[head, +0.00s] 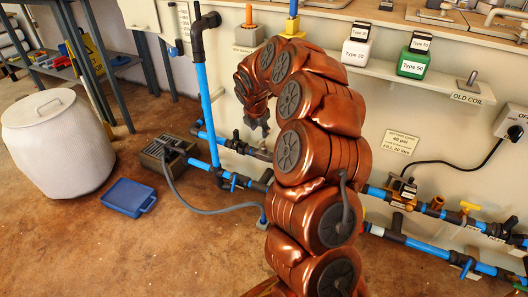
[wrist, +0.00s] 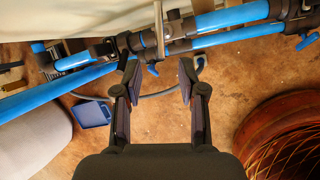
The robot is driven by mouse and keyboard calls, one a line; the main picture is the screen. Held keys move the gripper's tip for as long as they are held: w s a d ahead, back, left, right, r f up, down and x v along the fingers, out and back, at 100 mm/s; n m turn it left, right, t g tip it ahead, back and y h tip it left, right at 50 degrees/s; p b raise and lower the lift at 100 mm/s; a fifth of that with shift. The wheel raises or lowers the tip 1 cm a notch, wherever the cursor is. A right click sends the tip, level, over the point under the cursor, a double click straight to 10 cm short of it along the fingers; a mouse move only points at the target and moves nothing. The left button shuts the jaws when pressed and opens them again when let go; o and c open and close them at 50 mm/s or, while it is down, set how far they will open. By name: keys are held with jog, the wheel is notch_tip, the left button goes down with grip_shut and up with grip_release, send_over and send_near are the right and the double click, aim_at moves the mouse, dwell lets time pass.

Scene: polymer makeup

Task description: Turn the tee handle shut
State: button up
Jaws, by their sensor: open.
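Blue pipes with dark fittings run along the wall in the head view. A small blue handle (head: 233,182) sits at the pipe joint left of my arm, and a yellow T-shaped handle (head: 469,206) stands on the pipe at the right. In the wrist view, a blue handle (wrist: 152,70) hangs below a dark tee fitting (wrist: 125,42), and another blue handle (wrist: 307,41) is at the far right. I cannot tell which is the tee handle meant. My gripper (wrist: 158,82) is open and empty, its fingertips on either side of the first blue handle in the picture; contact is not visible.
A thin tan bar (wrist: 158,28) crosses the pipes ahead of my gripper. A grey hose (head: 205,209) curves along the floor from a grey box (head: 165,155). A blue tray (head: 128,197) and white bin (head: 58,145) stand left. The brown floor between is clear.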

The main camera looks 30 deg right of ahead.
aim_at(263, 139)
jog(key=shift+n, duration=0.3)
jog(key=b+x, duration=0.1)
jog(key=x, duration=0.2)
jog(key=b+x, duration=0.1)
jog(key=x, duration=0.2)
jog(key=b+x, duration=0.2)
jog(key=x, duration=0.1)
jog(key=shift+d+r, duration=0.1)
jog(key=shift+d, duration=0.25)
jog(key=shift+w+d+f, duration=0.2)
jog(key=shift+d+f, duration=0.05)
jog(key=shift+f, duration=0.1)
grip_shut()
